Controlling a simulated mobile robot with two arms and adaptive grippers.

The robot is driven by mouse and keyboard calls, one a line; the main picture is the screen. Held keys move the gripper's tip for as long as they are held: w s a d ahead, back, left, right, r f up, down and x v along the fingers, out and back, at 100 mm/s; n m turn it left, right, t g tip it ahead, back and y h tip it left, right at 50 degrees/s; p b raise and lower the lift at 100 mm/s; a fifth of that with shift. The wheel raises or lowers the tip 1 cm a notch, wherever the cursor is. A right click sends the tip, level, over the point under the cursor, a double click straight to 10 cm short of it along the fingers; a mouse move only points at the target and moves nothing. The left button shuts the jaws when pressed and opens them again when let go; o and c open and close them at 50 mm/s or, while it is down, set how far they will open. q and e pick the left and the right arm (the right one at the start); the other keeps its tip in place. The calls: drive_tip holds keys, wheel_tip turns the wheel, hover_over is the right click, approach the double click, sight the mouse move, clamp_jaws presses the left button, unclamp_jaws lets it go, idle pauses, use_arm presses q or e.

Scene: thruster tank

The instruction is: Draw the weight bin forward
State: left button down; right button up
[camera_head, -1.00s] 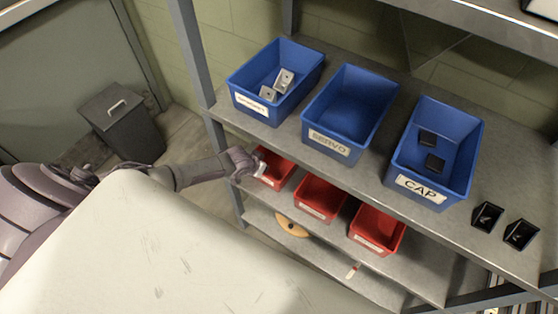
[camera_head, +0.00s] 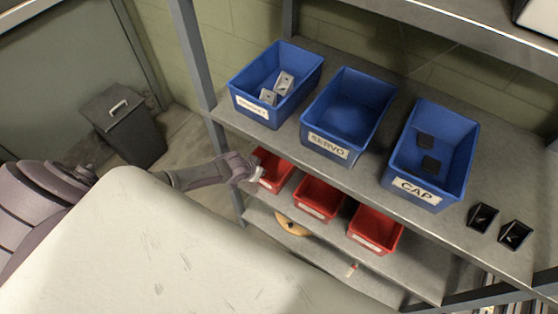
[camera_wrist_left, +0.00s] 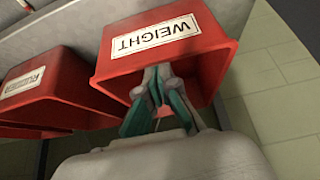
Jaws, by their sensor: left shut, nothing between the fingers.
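The weight bin (camera_head: 275,170) is the leftmost red bin on the shelf below the blue bins in the head view. In the left wrist view, the red weight bin (camera_wrist_left: 212,45) fills the top middle, its white WEIGHT label upside down. My left gripper (camera_head: 257,174) is at the bin's front left in the head view. In the left wrist view, my left gripper (camera_wrist_left: 157,80) is shut with nothing between its fingers. Its fingertips overlap the bin's open side by the labelled front wall; I cannot tell whether they touch. My right gripper is out of view.
Red bins (camera_head: 318,198) and (camera_head: 374,230) stand to the right on the same shelf. A red bin (camera_wrist_left: 60,75) is close beside the weight bin in the wrist view. Blue bins (camera_head: 348,110) stand above. A grey shelf post (camera_head: 192,60) is at left.

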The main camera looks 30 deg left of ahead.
use_arm(q)
drive_tip(key=s+p, duration=0.5)
drive_tip(key=s, duration=0.3)
drive_tip(key=shift+s+a, duration=0.25)
drive_tip(key=shift+a, duration=0.1)
idle(1.3)
wheel_tip(320, 180, up, 7)
drive_tip(key=w+p, duration=0.1)
drive_tip(key=p, duration=0.5)
idle(1.0)
drive_tip(key=shift+w+d, duration=0.1)
